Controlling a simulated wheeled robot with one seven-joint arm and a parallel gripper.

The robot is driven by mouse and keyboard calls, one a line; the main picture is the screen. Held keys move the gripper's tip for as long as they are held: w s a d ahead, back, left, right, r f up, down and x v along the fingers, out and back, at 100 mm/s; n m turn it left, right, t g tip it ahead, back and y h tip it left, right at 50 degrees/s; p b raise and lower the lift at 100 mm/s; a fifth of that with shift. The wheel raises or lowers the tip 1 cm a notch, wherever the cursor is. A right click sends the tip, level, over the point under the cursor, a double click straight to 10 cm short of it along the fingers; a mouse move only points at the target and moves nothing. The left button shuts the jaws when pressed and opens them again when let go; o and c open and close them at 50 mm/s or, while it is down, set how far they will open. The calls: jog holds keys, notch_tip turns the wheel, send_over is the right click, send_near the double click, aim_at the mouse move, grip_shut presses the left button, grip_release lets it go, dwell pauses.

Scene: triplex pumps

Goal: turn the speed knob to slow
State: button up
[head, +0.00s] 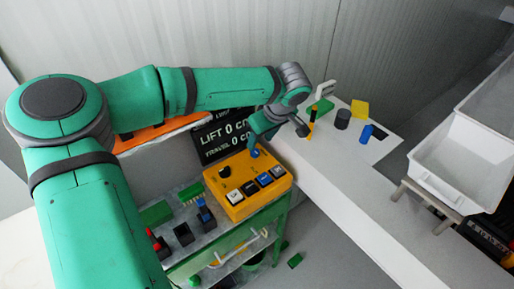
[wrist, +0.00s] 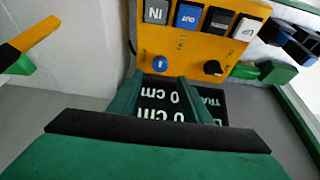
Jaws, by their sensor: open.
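A yellow control box (head: 245,196) stands on the bench and carries a row of square push buttons. A black knob (head: 224,172) sits on its top; it also shows in the wrist view (wrist: 213,68). A small round blue control with a white mark (head: 255,153) sits nearer my gripper; it also shows in the wrist view (wrist: 160,64). My gripper (head: 256,142) is open just above the blue control. In the wrist view its fingers (wrist: 160,82) flank the blue control, with no clear contact.
A black display (head: 222,136) reading lift 0 cm and travel 0 cm stands behind the box. A white counter (head: 330,190) with loose coloured parts lies to the right. A white bin (head: 455,165) stands farther right. Dark blocks (head: 183,234) sit left of the box.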

aim_at(255, 151)
jog(key=x, duration=0.5)
jog(key=shift+a+f, duration=0.15)
jog(key=shift+f, duration=0.1)
jog(key=shift+w+f, duration=0.25)
jog(key=shift+f, duration=0.45)
jog(key=c, duration=1)
